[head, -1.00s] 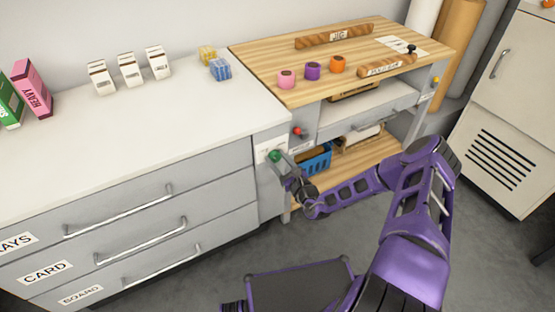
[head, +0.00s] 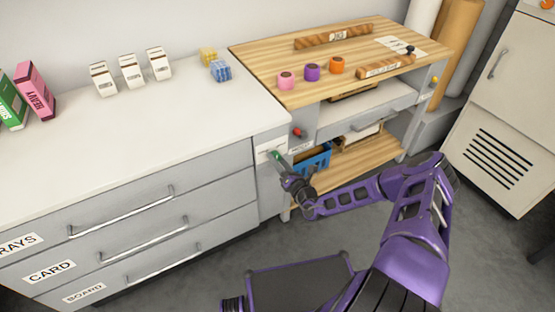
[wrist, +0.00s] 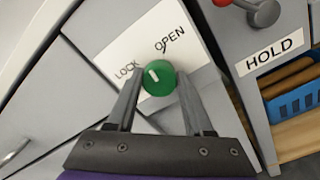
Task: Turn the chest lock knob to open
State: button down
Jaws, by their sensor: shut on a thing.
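The green round lock knob (wrist: 159,79) sits on a white plate (wrist: 203,65) lettered LOCK and OPEN on a grey chest front. Its short white mark points up and left, between the two words. My gripper (wrist: 158,80) is shut on the knob, with one finger on each side. In the head view the knob (head: 275,155) shows as a small bit of green at the tip of my gripper (head: 279,160), and the fingers hide most of it.
A red-tipped lever (wrist: 245,6) and a HOLD label (wrist: 272,50) are to the right of the knob. A blue basket (head: 316,160) stands on the shelf beside it. Drawers with bar handles (head: 125,212) are at left. Grey floor in front is clear.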

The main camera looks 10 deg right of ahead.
jog(key=shift+f+m, duration=0.1)
jog(key=shift+m, duration=4)
jog(key=shift+c, duration=1.4)
grip_release()
jog(key=p+v, duration=0.1)
jog(key=v, duration=1.6)
jog(key=shift+s+p, duration=0.3)
jog(key=shift+p, duration=0.05)
jog(key=shift+a, duration=0.15)
